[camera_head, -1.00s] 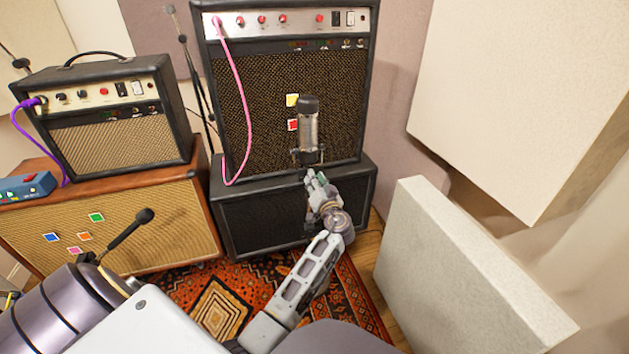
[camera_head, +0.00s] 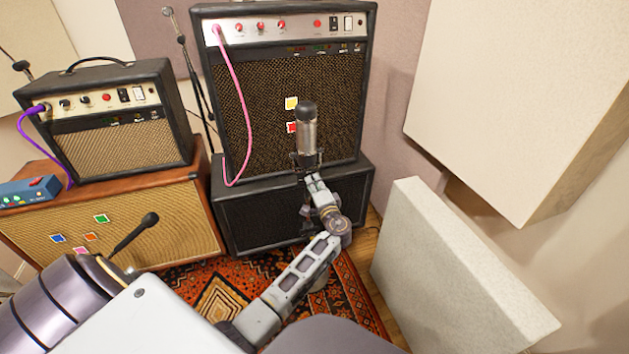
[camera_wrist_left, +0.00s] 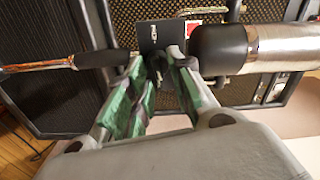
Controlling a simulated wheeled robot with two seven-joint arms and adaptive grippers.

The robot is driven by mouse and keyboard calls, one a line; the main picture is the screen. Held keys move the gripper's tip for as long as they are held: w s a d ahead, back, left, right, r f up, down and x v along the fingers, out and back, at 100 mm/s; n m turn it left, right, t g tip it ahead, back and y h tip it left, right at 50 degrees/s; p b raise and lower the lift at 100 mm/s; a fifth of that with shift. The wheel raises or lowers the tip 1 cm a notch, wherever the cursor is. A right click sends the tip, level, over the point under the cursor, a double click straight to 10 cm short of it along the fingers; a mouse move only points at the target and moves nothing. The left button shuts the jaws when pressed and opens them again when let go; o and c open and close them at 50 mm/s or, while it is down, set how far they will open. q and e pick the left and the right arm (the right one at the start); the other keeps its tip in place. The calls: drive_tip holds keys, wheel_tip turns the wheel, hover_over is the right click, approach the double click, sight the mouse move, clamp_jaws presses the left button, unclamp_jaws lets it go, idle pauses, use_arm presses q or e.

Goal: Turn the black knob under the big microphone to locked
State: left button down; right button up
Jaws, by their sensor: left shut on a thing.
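The big microphone (camera_head: 307,135), silver with a black top, stands upright in front of the tall black amp; in the left wrist view the microphone (camera_wrist_left: 265,48) lies sideways at the right. My left gripper (camera_head: 303,178) is just below it, at its mount. In the left wrist view my left gripper (camera_wrist_left: 156,68) has its green-padded fingers closed around the black knob (camera_wrist_left: 157,70) under the mount's dark bracket (camera_wrist_left: 160,36). The fingers hide most of the knob, and its lock marking cannot be read. My right gripper is not in view.
The stand pole (camera_wrist_left: 40,66) runs beside the fingers. The tall amp (camera_head: 260,120) is close behind the microphone. A small black microphone (camera_head: 150,220) stands before the brown cabinet (camera_head: 190,215). A pale panel (camera_head: 450,270) stands at the right. A patterned rug (camera_head: 225,300) covers the floor.

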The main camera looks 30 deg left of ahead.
use_arm(q)
drive_tip(key=shift+m+p, duration=0.7)
drive_tip(key=shift+m, duration=0.6)
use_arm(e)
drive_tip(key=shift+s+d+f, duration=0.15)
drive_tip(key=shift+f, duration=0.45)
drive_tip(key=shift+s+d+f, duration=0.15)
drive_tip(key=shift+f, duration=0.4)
use_arm(q)
drive_tip(key=shift+d, duration=0.1)
drive_tip(key=c, duration=1.4)
unclamp_jaws()
drive_tip(key=shift+w+f, duration=0.1)
drive_tip(key=shift+c, duration=0.2)
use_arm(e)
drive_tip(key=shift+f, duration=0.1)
use_arm(q)
drive_tip(key=v, duration=1.2)
